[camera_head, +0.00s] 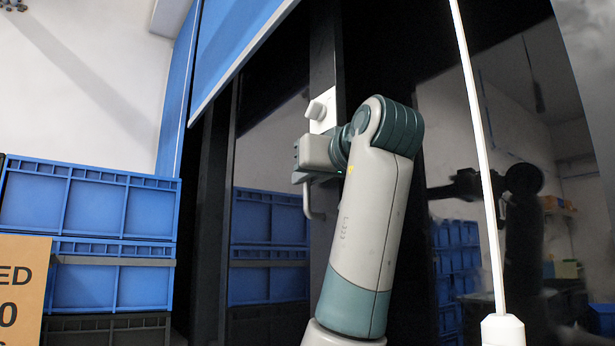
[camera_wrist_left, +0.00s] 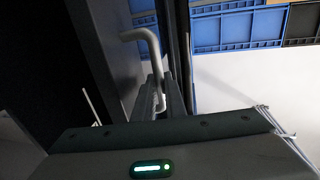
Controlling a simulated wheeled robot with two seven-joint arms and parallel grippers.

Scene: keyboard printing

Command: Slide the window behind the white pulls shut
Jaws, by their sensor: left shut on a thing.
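A white pull (camera_head: 320,110) is fixed on a dark upright frame of the window (camera_head: 326,60). Its bent lower end shows below my gripper in the head view. My left gripper (camera_head: 302,178) is at the middle of the pull and shut on it. In the left wrist view the pull (camera_wrist_left: 146,38) curves down between the fingers of my left gripper (camera_wrist_left: 166,100). The dark glass reflects crates and my arm. The gripper hides the pull's middle, and I cannot tell how far the window stands open. My right gripper is out of view.
Blue crates (camera_head: 88,205) are stacked at the left, with a cardboard box (camera_head: 20,285) in front of them. A blue panel (camera_head: 232,45) hangs at the top. A thin white rod (camera_head: 478,120) rises at the right in front of the glass.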

